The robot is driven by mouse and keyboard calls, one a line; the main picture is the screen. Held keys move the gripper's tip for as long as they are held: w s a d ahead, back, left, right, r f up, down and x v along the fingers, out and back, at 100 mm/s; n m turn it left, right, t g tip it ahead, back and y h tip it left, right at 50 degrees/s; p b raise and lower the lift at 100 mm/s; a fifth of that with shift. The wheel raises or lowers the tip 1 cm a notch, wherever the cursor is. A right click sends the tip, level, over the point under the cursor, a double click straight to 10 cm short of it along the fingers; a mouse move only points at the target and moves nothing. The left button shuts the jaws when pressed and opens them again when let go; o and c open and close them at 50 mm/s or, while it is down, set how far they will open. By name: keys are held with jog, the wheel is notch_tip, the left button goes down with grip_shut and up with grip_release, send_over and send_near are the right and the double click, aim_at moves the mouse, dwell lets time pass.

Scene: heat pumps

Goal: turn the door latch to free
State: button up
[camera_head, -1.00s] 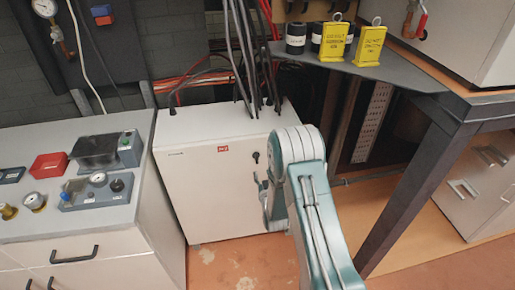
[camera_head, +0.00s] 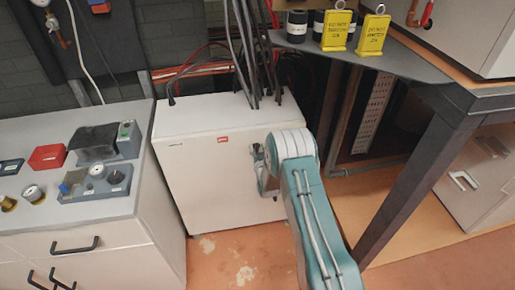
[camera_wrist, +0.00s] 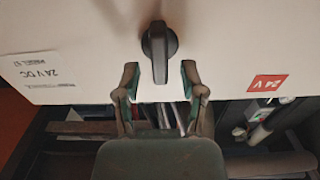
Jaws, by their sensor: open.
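The door latch is a black knob (camera_wrist: 160,45) with a long grip, on the front of a white cabinet (camera_head: 205,185). In the wrist view its grip runs up and down the picture. My gripper (camera_wrist: 160,76) is open, with one finger on each side of the grip's lower end in that view. Gaps show on both sides, and I see no contact. How deep the fingers reach cannot be told. In the head view my gripper (camera_head: 264,172) is close to the cabinet front and hides the latch.
Dark cables (camera_head: 250,60) enter the cabinet top. A grey bench (camera_head: 60,215) with gauges stands on the left. A dark table leg (camera_head: 415,190) stands right of my arm. Yellow tags (camera_head: 372,35) stand on the table. Floor shows in front of the cabinet.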

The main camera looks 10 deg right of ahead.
jog(key=shift+w, duration=0.15)
grip_shut()
jog(key=shift+a+n, duration=0.1)
jog(key=shift+n, duration=0.2)
jog(key=n, duration=0.4)
jog(key=shift+a, duration=0.35)
jog(key=shift+a+f+n, duration=0.2)
jog(key=shift+f+n, duration=0.1)
jog(key=shift+n, duration=1.95)
jog(key=shift+a+f+n, duration=0.2)
jog(key=shift+f+n, duration=0.1)
jog(key=shift+n, duration=1.9)
jog(key=shift+a+f+n, duration=0.2)
jog(key=shift+f+n, duration=0.1)
jog(key=shift+n, duration=1.95)
jog(key=shift+f, duration=0.1)
